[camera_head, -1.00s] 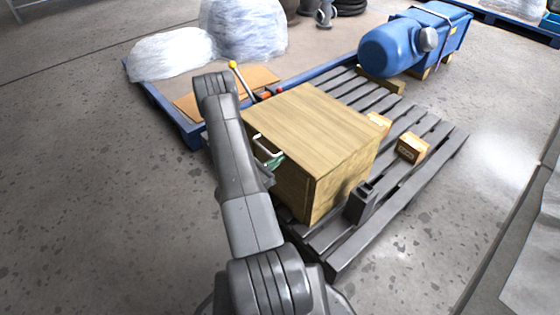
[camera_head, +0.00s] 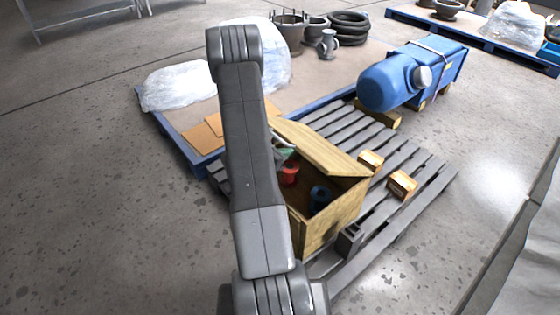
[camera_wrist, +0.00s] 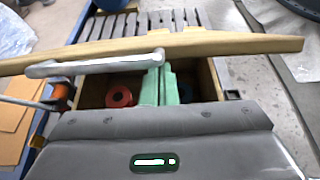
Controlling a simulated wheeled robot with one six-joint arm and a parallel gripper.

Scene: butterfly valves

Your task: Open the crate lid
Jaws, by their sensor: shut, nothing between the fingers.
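The wooden crate (camera_head: 335,218) stands on the grey slatted pallet. Its lid (camera_head: 325,151) is partly raised and tilted, with the gap facing my arm, and it spans the wrist view (camera_wrist: 225,45). A pale bar handle (camera_wrist: 85,66) runs along the lid's edge. My gripper (camera_wrist: 158,84) has green fingers, shut and empty, at the handle's right end under the lid edge; I cannot tell if they touch it. Inside the crate are a red round part (camera_head: 289,176) and a blue round part (camera_head: 320,198). My arm hides the crate's left side.
Two small wooden blocks (camera_head: 402,185) lie on the pallet (camera_head: 385,220), right of the crate. A blue motor (camera_head: 405,80) lies behind. A blue-edged pallet with plastic-wrapped bundles (camera_head: 180,86) stands at the back left. The floor at left and front is clear.

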